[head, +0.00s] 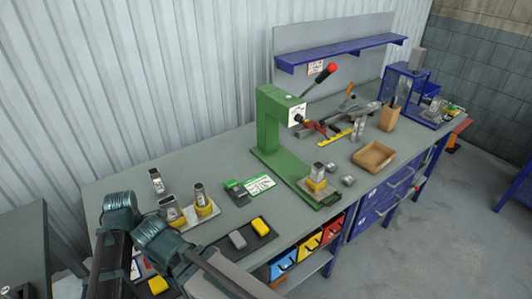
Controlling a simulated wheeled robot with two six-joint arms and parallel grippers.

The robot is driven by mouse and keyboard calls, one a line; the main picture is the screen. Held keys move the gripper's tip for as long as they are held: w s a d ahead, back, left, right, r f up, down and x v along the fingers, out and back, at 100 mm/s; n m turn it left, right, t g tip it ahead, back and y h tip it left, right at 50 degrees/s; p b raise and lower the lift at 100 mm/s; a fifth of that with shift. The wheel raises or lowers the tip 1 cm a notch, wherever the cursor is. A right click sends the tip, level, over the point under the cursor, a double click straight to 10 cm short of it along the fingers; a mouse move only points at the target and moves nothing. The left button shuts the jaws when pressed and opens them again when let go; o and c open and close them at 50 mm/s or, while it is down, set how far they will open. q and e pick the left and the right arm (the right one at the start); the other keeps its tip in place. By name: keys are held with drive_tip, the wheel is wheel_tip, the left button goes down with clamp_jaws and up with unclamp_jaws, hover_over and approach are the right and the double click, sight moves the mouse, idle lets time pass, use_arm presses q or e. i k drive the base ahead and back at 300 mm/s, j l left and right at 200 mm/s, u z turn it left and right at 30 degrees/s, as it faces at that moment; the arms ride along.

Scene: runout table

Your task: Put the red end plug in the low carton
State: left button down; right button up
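The low carton (374,157) is a shallow, open brown cardboard box on the right part of the bench top, near its front edge. Its visible inside looks empty. I cannot make out a red end plug for certain. A small red piece (318,127) lies beside the green press, among tools, and is too small to identify. Parts of my two arms fill the bottom left, over the bench's left end. Neither of my grippers shows.
A green press (272,125) with a red-knobbed lever stands mid-bench. A taller brown carton (389,115) stands behind the low one. Metal parts on yellow bases (203,207), a black mat (249,236) and coloured bins (308,243) are nearer. Bench around the low carton is fairly clear.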

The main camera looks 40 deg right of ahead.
sight(374, 160)
drive_tip(key=l+z, duration=0.15)
drive_tip(key=l, duration=0.45)
drive_tip(key=k+l+z, duration=0.2)
drive_tip(key=l, duration=0.35)
drive_tip(key=i+l+z, duration=0.15)
drive_tip(key=l, duration=0.45)
drive_tip(key=l+z, duration=0.15)
drive_tip(key=l, duration=0.4)
drive_tip(key=i+l+z, duration=0.2)
drive_tip(key=l, duration=0.4)
drive_tip(key=l+z, duration=0.15)
drive_tip(key=l, duration=0.4)
drive_tip(key=i+l+z, duration=0.15)
drive_tip(key=i+l, duration=0.35)
drive_tip(key=i, duration=0.1)
